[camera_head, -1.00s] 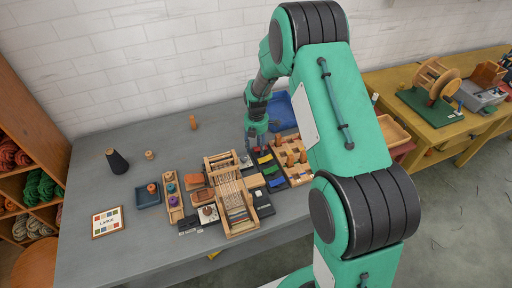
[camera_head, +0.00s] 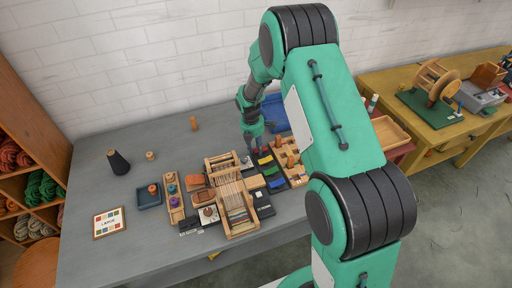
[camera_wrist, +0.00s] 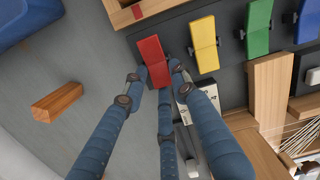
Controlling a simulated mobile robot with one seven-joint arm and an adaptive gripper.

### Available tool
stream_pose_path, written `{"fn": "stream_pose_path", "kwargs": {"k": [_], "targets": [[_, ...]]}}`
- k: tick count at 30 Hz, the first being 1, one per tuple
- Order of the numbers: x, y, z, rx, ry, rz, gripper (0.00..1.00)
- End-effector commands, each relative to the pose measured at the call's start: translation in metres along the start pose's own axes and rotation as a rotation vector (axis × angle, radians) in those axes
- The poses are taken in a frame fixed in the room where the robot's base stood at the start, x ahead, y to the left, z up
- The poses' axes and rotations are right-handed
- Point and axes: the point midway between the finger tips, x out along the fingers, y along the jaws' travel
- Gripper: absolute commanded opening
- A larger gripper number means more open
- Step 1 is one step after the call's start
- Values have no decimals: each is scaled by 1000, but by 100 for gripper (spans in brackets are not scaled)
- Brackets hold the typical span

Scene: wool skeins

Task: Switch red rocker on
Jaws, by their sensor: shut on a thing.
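The red rocker (camera_wrist: 151,51) sits at the end of a row of coloured rockers on a dark panel in the wrist view. My gripper (camera_wrist: 158,74) has its blue-grey fingers closed in on the rocker's lower end, with fingertips on both sides of it. In the head view my gripper (camera_head: 249,147) is over the table just behind the loom, and the red rocker is too small and hidden to make out. I cannot tell which way the rocker is tipped.
Yellow (camera_wrist: 203,44), green (camera_wrist: 258,28) and blue (camera_wrist: 308,20) rockers stand beside the red one. A wooden loom (camera_head: 236,206) is in front of my gripper. A wooden block (camera_wrist: 57,102) lies apart on the grey table. A blue tray (camera_head: 274,113) is behind.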

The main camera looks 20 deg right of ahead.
Motion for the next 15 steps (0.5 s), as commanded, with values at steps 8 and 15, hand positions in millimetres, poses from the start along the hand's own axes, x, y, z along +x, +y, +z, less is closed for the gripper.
{"fn": "stream_pose_path", "kwargs": {"k": [8,15], "targets": [[3,-3,-3,0,2,-8,1],[2,-2,-2,0,2,-6,45]]}}
